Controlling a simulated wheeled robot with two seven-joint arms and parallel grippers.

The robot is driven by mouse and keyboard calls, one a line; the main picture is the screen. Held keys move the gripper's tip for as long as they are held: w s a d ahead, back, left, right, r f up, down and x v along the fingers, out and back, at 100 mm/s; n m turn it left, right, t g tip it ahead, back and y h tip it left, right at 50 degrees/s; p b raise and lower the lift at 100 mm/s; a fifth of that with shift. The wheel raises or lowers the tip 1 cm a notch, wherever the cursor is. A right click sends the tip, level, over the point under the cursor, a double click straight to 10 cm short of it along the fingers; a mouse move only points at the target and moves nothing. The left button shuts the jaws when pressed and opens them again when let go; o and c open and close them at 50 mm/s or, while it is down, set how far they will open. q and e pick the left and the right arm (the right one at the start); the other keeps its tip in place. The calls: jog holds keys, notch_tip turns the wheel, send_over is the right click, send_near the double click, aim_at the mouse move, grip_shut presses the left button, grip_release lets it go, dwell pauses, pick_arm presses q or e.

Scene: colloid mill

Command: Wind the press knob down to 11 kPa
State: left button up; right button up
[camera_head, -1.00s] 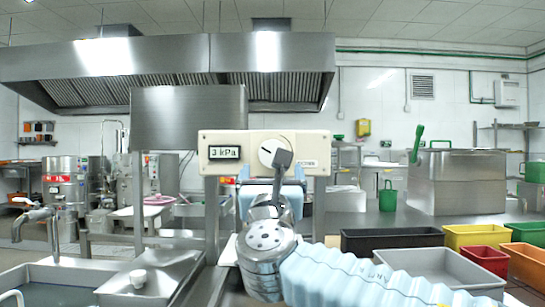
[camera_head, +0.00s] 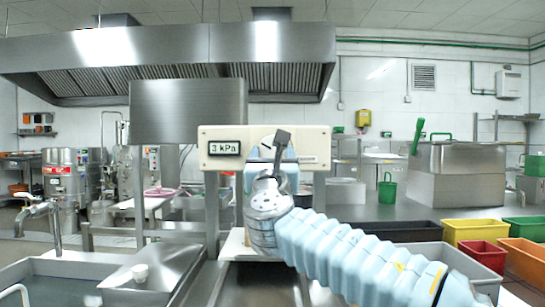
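The press panel (camera_head: 308,146) is a cream box on a steel frame in the middle of the head view. Its dark display (camera_head: 224,148) reads 3 kPa. My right arm comes in from the lower right, and my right gripper (camera_head: 279,145) is in front of the panel's right half. A dark grey part of the gripper covers the place of the press knob, so the knob is mostly or wholly hidden. I cannot tell whether the fingers are around the knob, touching it or apart from it. My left gripper is not in view.
A sink (camera_head: 75,268) with a tap (camera_head: 38,208) is at the left. Yellow (camera_head: 474,231), red (camera_head: 483,256) and black (camera_head: 395,230) bins stand at the right, near a steel box (camera_head: 455,175). A range hood hangs behind the panel.

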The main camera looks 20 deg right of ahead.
jog(key=shift+c, duration=1.1)
jog(key=shift+m, duration=0.4)
